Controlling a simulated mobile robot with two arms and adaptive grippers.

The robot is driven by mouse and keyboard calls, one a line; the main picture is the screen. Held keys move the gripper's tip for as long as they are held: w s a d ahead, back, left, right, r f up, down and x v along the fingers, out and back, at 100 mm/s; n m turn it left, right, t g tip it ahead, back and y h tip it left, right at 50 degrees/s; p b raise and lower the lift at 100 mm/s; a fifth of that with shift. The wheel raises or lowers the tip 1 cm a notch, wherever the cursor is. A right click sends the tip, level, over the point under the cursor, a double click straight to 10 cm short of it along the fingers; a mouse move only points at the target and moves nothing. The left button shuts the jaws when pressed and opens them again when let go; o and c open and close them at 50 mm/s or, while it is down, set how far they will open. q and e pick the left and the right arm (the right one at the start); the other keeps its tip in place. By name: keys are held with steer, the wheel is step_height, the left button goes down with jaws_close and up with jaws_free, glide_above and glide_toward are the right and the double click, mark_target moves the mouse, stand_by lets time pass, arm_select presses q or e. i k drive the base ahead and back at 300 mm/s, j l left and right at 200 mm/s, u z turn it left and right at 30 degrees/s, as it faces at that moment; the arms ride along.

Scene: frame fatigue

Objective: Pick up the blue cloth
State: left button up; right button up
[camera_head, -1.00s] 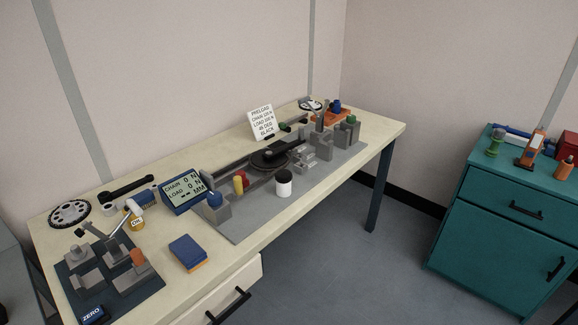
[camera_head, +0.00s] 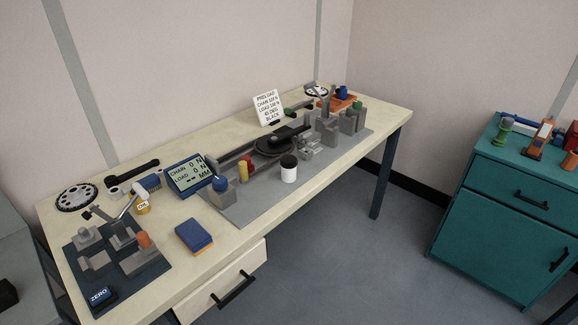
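The blue cloth (camera_head: 193,235) looks like a small, thick folded rectangle with an orange layer showing along its lower edge. It lies flat on the cream workbench (camera_head: 240,228), near the front edge. It sits between the dark fixture plate on the left and the grey base plate on the right. Nothing covers it. Neither of my grippers is in view.
A dark plate (camera_head: 151,272) with metal blocks and a ZERO button is left of the cloth. A white jar (camera_head: 289,170) stands right. A teal cabinet (camera_head: 495,225) is far right.

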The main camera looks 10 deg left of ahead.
mark_target(193, 236)
steer(key=u, duration=0.5)
steer(key=i+l+u, duration=0.2)
steer(key=u, duration=0.15)
steer(key=i+l+u, duration=0.1)
steer(key=l+u, duration=0.25)
steer(key=i+l+u, duration=0.1)
steer(key=l+u, duration=0.3)
steer(key=i+l+u, duration=0.1)
steer(key=l, duration=0.95)
steer(key=l+u, duration=0.1)
steer(key=l, duration=1)
steer(key=i, duration=0.05)
